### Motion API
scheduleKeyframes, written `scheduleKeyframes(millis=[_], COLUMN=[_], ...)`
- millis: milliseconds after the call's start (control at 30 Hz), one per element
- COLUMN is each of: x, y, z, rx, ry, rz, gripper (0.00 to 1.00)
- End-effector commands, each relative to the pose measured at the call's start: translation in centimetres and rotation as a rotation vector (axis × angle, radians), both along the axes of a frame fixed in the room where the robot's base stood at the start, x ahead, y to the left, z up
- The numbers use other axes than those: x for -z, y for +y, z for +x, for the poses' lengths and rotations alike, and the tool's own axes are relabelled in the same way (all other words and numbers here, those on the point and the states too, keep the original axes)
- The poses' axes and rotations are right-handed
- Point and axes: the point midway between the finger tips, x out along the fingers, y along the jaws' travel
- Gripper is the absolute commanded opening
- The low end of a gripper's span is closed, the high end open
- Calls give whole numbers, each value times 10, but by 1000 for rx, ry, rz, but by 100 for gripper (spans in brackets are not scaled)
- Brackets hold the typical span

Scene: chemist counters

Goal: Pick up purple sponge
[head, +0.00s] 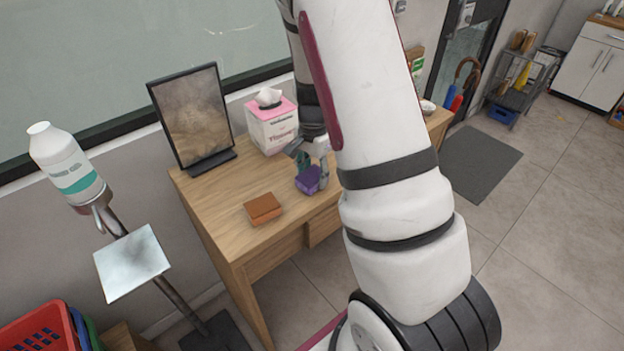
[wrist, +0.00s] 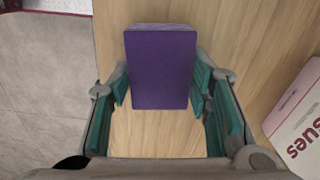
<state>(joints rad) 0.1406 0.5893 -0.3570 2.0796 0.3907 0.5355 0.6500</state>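The purple sponge (wrist: 160,68) is a block between my gripper's two teal-padded fingers in the wrist view. The pads meet its left and right sides, with no clear gap showing. My gripper (wrist: 161,85) appears shut on it. In the head view the purple sponge (head: 308,181) is at my gripper (head: 312,168), over the wooden desk (head: 215,205). My arm and fingers hide part of it there. I cannot tell whether its underside touches the desk.
An orange-brown sponge (head: 262,208) lies nearer the desk's front edge. A tissue box (head: 271,126) and a dark picture frame (head: 193,115) stand at the back. A white bottle (head: 68,165) is on a stand at left.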

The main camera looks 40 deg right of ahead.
Motion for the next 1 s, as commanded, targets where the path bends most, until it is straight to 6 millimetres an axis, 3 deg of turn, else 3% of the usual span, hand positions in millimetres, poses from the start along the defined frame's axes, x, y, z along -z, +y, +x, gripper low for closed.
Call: scheduleKeyframes(millis=[467, 767, 1000], x=[-4, -36, -40], y=[0, 0, -5], z=[0, 1, -54], rx=[0, -1, 5], ry=[0, -4, 0], rz=[0, -1, 2], gripper=[31, 31, 31])
